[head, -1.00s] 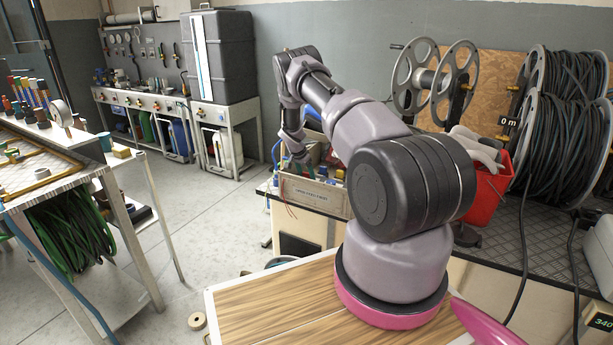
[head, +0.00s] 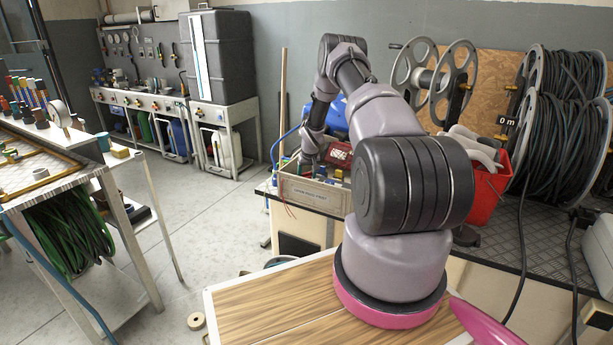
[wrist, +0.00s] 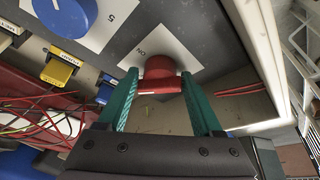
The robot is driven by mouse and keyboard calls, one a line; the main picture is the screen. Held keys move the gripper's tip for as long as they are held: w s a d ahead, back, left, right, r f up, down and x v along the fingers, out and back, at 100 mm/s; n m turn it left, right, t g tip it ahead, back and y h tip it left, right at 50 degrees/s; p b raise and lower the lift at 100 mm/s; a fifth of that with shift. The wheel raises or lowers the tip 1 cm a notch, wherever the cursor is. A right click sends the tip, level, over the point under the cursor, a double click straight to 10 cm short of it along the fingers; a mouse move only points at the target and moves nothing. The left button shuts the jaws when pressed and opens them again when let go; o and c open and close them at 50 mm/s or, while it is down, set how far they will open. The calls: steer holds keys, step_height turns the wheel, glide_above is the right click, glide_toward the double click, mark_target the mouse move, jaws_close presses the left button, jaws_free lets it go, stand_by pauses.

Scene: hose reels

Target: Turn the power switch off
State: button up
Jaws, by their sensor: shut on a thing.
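The plate sits on a dark grey panel. My gripper (wrist: 160,76) has its two teal fingers on either side of the red knob, closed on it. In the head view my gripper (head: 308,168) is down at the wooden box on the bench, mostly hidden by its contents. The red knob cannot be made out there.
A blue dial (wrist: 66,14) on its own white plate and a yellow switch (wrist: 58,70) lie left of the knob. Loose red and green wires run at lower left. A pale frame edge (wrist: 262,60) stands close on the right. The wooden box (head: 315,193) surrounds the gripper.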

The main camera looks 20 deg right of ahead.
steer(key=n+y, duration=0.1)
steer(key=n, duration=0.1)
steer(key=n+y, duration=0.1)
steer(key=n, duration=0.4)
steer(key=shift+d+y, duration=0.25)
steer(key=shift+y, duration=0.15)
stand_by(0.3)
steer(key=o, duration=1.1)
steer(key=v, duration=1)
steer(key=shift+r, duration=0.35)
steer(key=shift+r, duration=0.1)
